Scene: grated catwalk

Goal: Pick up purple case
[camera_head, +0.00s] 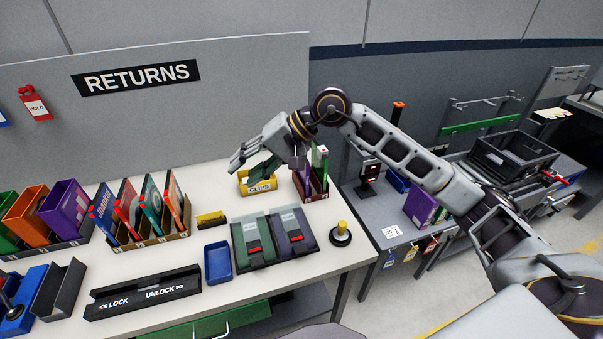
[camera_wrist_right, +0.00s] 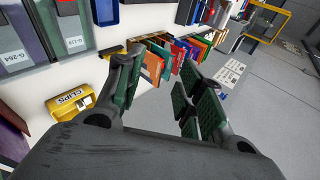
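Several things are purple, and I cannot tell which one the task means. A purple case (camera_head: 64,208) stands in the rack at the left of the white table, beside an orange and a green one. A dark purple case (camera_head: 290,230) lies in the tray near the table's middle. Another purple case (camera_head: 420,206) stands on the lower bench to the right. My right gripper (camera_head: 238,158) is above the table near the yellow clips bin; its fingers are spread and empty, as the right wrist view (camera_wrist_right: 160,98) shows. My left gripper is not in view.
A yellow clips bin (camera_head: 257,184) is close under my right gripper. A rack of upright thin cases (camera_head: 155,240), a blue tray (camera_head: 217,262), a lock slider (camera_head: 143,292) and a black-based yellow knob (camera_head: 340,236) stand on the table. The returns panel rises behind it.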

